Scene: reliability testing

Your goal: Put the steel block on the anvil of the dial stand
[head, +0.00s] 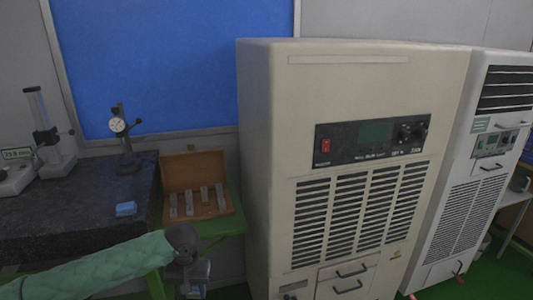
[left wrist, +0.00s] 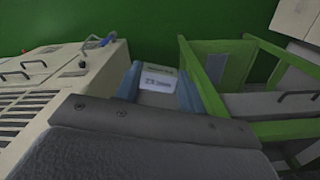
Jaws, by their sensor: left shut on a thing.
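The steel block (left wrist: 158,82), a pale grey piece with dark markings, sits between the two bluish fingers of my left gripper (left wrist: 158,95) in the left wrist view. In the head view my left gripper (head: 194,280) hangs at the end of the green-sleeved arm, low in front of the wooden case and beside the granite table; the block cannot be made out there. The dial stand (head: 120,130), with a round white dial on a dark post, stands at the back right of the granite table. Its anvil is too small to tell apart. My right gripper is out of view.
The open wooden case (head: 178,216) holds several upright steel blocks beside the dark granite table (head: 65,215). A small blue item (head: 125,208) lies near the table's front. A height gauge (head: 45,130) stands at left. A large beige cabinet (head: 350,90) blocks the right side.

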